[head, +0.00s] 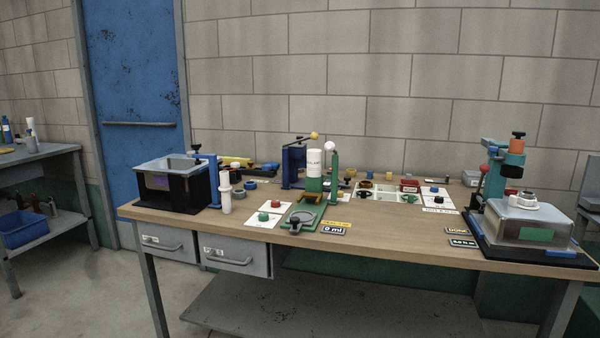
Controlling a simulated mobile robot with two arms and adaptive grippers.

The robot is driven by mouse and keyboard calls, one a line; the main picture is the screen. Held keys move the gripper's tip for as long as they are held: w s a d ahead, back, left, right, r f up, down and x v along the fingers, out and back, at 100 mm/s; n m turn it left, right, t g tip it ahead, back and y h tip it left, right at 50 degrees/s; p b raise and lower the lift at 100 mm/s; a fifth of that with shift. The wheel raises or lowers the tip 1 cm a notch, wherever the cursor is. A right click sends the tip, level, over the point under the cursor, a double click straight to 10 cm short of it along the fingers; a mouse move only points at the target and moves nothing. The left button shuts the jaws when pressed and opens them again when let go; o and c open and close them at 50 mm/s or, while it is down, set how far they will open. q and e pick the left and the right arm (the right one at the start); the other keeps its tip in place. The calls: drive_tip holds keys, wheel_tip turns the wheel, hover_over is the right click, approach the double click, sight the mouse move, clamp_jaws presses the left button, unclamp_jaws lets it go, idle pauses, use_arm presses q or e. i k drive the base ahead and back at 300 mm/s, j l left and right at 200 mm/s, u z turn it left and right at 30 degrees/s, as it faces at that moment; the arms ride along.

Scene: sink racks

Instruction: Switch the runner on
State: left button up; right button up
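No label that I can read names the runner, and I cannot tell which device it is. At the left of the bench in the head view stands a black tank with a clear top (168,189), with a blue post (213,178) beside it. At the right end, a clear-lidded box with a green patch (525,219) sits on a black base, with a white round piece (523,199) on its lid. A teal column (495,170) with an orange-topped knob (517,142) stands behind it. No switch state is readable. Neither gripper is in view.
The wooden bench (400,235) has clear room at its front right of centre. A green stand with a white cylinder (315,163), a blue frame (293,165) and several small coloured caps crowd its middle. Two grey drawers (235,256) hang below. A side table (40,155) stands left.

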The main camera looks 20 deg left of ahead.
sight(508, 191)
drive_tip(key=i+l+z, duration=0.5)
drive_tip(key=i+l, duration=0.2)
drive_tip(key=l, duration=0.1)
